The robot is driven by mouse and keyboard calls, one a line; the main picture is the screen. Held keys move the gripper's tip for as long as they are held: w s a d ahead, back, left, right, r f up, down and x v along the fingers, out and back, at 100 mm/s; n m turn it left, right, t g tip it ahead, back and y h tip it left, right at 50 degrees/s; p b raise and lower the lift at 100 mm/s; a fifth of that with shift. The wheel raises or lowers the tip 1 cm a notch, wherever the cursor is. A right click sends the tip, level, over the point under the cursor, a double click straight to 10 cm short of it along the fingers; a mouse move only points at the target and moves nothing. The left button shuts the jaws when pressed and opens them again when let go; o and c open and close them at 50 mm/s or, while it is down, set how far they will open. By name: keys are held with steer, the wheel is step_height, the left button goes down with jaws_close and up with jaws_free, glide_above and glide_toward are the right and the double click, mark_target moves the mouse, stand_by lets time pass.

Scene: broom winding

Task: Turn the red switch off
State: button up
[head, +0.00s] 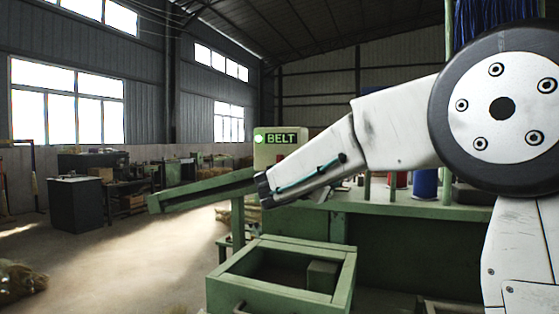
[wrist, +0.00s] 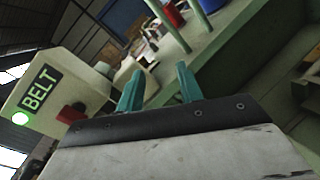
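The red switch (wrist: 72,112) sticks out from the lower right part of the cream control box (wrist: 88,78) in the wrist view. The box has a BELT label and a lit green lamp (wrist: 20,118). In the head view the same box (head: 262,153) stands behind my arm, which hides its lower right part; I cannot make out the switch clearly there. My gripper (wrist: 158,85) shows two teal fingers standing apart with nothing between them. The switch lies to the left of the fingers in the wrist view, and the gripper is not touching it.
A green machine bench (head: 430,209) runs behind my arm, with a green beam (head: 205,190) reaching left. A green open-topped bin (head: 225,291) stands in front. Red and blue containers stand on the bench. The floor at left is mostly clear.

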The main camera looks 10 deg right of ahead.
mark_target(278, 161)
steer(key=w+a+n+t, duration=0.2)
steer(key=w+a+n, duration=0.1)
steer(key=w+a, duration=0.1)
steer(key=w+a+r+n+t+y, duration=0.1)
steer(key=w+a+n+t, duration=0.2)
steer(key=w+a, duration=0.1)
steer(key=w+a+n+t, duration=0.3)
steer(key=w+a, duration=0.1)
steer(key=w, duration=0.1)
steer(key=shift+w+a+r+y, duration=0.15)
steer(key=shift+r+y, duration=0.15)
steer(key=shift+n, duration=0.3)
steer(key=x, duration=0.6)
steer(key=shift+w+r, duration=0.2)
steer(key=shift+w, duration=0.1)
steer(key=shift+w+d+r, duration=0.15)
steer(key=shift+w+d, duration=0.1)
steer(key=shift+d, duration=0.1)
jaws_close()
